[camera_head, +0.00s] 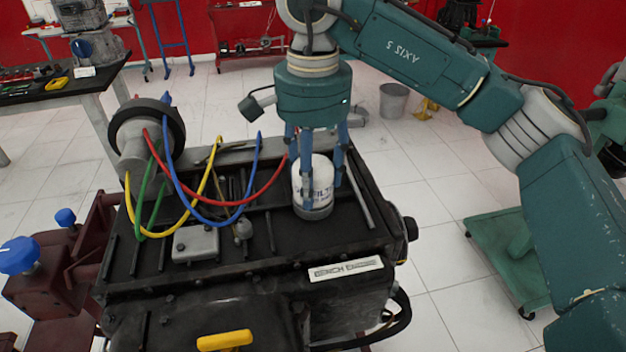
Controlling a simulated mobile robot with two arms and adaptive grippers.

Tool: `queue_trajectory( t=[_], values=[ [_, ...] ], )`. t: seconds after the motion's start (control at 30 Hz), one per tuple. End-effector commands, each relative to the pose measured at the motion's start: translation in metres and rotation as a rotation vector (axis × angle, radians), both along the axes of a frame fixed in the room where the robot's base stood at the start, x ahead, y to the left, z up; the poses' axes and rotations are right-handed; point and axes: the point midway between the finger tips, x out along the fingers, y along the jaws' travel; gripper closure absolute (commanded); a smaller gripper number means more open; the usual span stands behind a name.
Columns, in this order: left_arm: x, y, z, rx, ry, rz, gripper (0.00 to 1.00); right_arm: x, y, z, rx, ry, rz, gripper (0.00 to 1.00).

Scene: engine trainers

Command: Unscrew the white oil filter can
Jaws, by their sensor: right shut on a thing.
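The white oil filter can (314,184) stands upright on top of the black bench engine (200,290), at its right side, on a grey round base. Printed letters show on its front. My right gripper (318,170) comes down from above with its blue fingers around the can, and it is shut on it. The fingers cover parts of the can's sides, and its top is partly hidden under the gripper. My left gripper is not in view.
A distributor (130,150) with red, blue, yellow and green cables stands at the engine's back left, its cables looping near the can. A maroon stand with blue knobs (18,256) is at the left. A green wheeled base (500,250) stands at the right. The floor between is clear.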

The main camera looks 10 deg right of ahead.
Motion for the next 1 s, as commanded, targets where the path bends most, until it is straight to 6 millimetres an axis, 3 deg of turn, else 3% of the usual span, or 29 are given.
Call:
queue_trajectory(
  t=[1.0],
  values=[
    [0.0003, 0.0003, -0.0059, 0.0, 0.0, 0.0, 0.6, 0.0016, 0.0, 0.0025, -0.002, -0.007, 0.962, 0.75]
  ],
)
